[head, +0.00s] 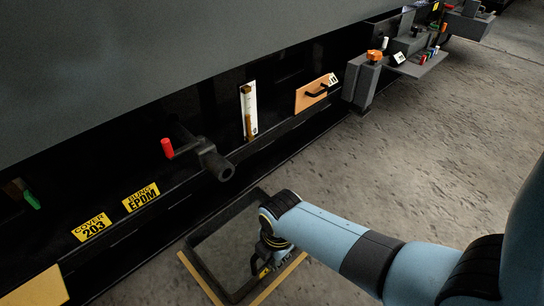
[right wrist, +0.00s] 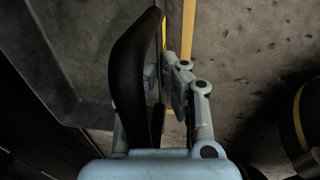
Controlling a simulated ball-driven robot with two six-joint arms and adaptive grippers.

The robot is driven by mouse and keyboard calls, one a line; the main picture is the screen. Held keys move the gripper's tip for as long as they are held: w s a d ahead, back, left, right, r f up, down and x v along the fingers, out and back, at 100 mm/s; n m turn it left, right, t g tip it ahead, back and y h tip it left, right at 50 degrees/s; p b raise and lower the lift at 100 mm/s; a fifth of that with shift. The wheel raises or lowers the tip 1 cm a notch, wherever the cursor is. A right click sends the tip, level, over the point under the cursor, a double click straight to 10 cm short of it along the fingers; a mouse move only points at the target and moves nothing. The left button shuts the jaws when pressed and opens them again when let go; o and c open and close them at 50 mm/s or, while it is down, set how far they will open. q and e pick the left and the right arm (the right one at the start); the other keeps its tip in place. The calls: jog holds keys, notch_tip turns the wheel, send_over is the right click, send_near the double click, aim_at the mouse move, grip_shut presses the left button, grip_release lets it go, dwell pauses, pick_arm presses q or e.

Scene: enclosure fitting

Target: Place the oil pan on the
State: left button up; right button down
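The oil pan (head: 196,259) is a shallow square grey tray with dark walls, low at the floor beside the black machine base in the head view. Yellow floor lines (head: 276,283) show along its near sides. My right gripper (head: 262,266) is at the pan's right wall. In the right wrist view, my right gripper (right wrist: 163,82) has finger pads close on both sides of the thin wall, and it looks shut on it. A black curved part hides most of one finger. Whether the pan touches the floor is unclear. My left gripper is not in view.
A shaft with a red-handled crank (head: 168,148) juts from the machine above the pan. A wooden panel with a black handle (head: 315,93) and a gauge (head: 248,110) are on the machine. Grey floor (head: 420,150) is free to the right.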

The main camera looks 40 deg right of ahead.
jog(key=shift+w, duration=0.1)
jog(key=c, duration=2)
grip_release()
jog(key=shift+f, duration=0.1)
jog(key=o, duration=0.5)
